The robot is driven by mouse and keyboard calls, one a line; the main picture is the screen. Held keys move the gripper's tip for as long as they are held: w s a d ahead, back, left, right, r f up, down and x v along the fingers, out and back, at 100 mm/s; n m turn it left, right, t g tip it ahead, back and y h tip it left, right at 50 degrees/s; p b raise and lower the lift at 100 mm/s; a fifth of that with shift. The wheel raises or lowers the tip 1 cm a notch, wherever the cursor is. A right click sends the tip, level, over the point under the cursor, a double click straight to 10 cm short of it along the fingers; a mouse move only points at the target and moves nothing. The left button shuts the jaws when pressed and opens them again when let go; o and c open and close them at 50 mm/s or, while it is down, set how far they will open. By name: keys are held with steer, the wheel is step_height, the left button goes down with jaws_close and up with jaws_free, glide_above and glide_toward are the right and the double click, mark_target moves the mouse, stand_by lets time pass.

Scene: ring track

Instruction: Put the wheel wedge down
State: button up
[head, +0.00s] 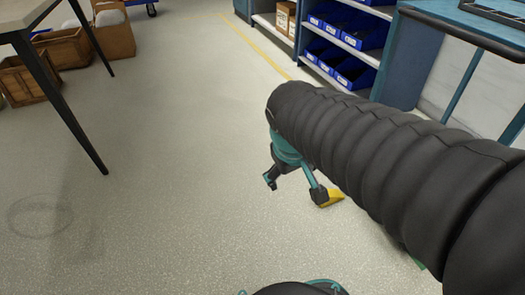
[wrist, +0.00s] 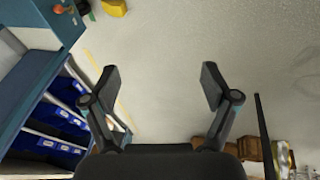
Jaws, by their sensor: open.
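The yellow wheel wedge (head: 333,197) shows in the head view on the pale floor, just behind my gripper's right finger and partly hidden by it. A yellow piece that looks like the same wedge (wrist: 115,7) is at the top edge of the wrist view, cut off by the frame and apart from both fingers. My gripper (head: 294,184) is low over the floor with its fingers spread. In the wrist view my gripper (wrist: 160,80) is open, with only bare floor between the fingertips.
A shelf with blue bins (head: 340,45) stands at the back right, beside a blue-green bench or cart (head: 450,55). A table with dark legs (head: 65,95) and wooden crates (head: 62,48) are at the left. A yellow line (head: 252,45) runs along the floor. The middle floor is clear.

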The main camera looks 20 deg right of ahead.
steer(key=s+a+r+m+t+y, duration=0.1)
steer(key=s+a+r+t+y, duration=0.1)
steer(key=s+a, duration=0.2)
steer(key=shift+s, duration=0.55)
steer(key=shift+a, duration=0.1)
